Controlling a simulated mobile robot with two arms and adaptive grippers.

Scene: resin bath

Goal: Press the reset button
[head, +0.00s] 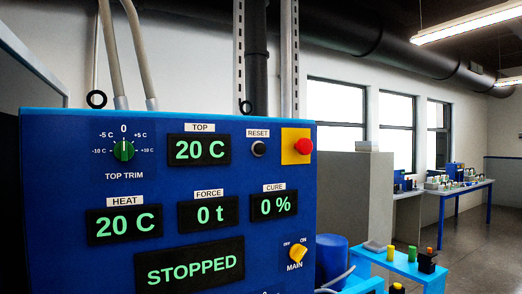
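The reset button (259,149) is a small dark round button on the blue control panel (75,155), under a white "RESET" label. It sits between the "TOP" display (199,150) reading 20 C and a red emergency-stop button (304,146) on a yellow plate. Nothing covers or touches it. Other displays read HEAT 20 C, FORCE 0 t, CURE 0 % and STOPPED (190,267). Neither of my grippers shows in the head view.
A green top trim knob (124,150) points near 0, and a yellow main switch (297,254) is at the lower right of the panel. A blue drum (331,258) and a light-blue bench (400,262) with small items stand at the right. Open floor lies beyond.

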